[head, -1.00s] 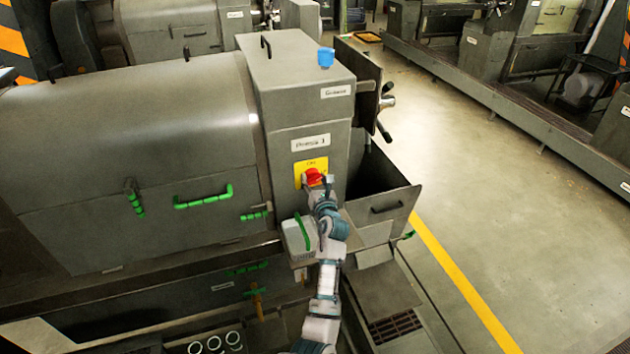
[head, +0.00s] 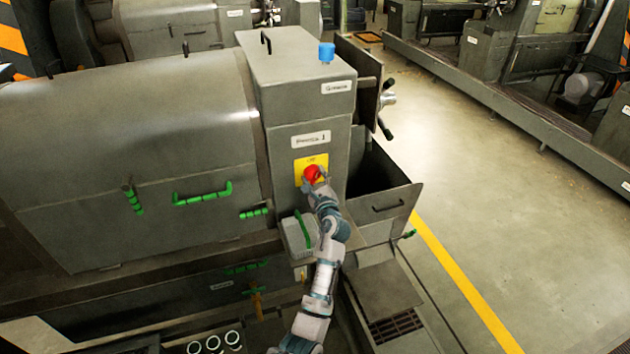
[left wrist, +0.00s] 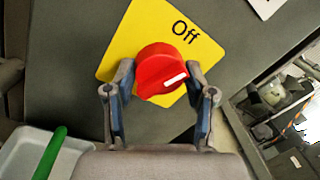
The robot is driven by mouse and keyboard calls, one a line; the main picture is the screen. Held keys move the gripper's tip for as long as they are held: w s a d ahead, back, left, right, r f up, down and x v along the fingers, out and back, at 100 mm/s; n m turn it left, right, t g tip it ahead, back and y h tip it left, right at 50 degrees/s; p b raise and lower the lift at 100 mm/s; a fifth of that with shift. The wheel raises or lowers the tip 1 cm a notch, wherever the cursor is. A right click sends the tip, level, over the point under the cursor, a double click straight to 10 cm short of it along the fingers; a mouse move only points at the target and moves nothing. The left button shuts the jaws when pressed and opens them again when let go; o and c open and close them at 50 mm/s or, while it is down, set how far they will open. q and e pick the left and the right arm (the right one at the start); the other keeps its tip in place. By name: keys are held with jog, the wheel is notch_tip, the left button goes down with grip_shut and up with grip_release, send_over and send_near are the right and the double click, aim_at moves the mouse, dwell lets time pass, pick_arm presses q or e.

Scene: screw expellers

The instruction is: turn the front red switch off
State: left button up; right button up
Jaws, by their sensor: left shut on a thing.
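The red switch (head: 312,172) is a round knob on a yellow plate (head: 299,166), on the end face of the near grey machine. In the left wrist view the red knob (left wrist: 160,72) fills the middle, with a white mark on its rim at the lower right. The word "Off" shows on the yellow plate (left wrist: 135,35) above and right of it. My left gripper (head: 314,180) is at the knob; its fingers (left wrist: 158,76) are on either side and shut on it. My right gripper is not in view.
A light grey box with a green handle (head: 298,237) sits just below the switch. An open grey bin (head: 392,200) stands at the machine's right. A blue button (head: 326,54) is on top. The floor right of the yellow line (head: 465,285) is clear.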

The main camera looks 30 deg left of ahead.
pick_arm(q)
jog(key=n+b, duration=0.2)
jog(key=n, duration=0.1)
jog(key=n+b, duration=0.1)
jog(key=n, duration=0.1)
jog(key=shift+f+y, duration=0.25)
jog(key=shift+y, duration=0.05)
jog(key=shift+f+n+g+b, duration=0.1)
jog(key=shift+n+g+b, duration=0.4)
jog(key=shift+n+b, duration=1.45)
jog(key=shift+n+p, duration=0.45)
jog(key=shift+n, duration=0.1)
jog(key=o, duration=1.1)
jog(key=shift+o, duration=0.2)
jog(key=shift+a, duration=0.2)
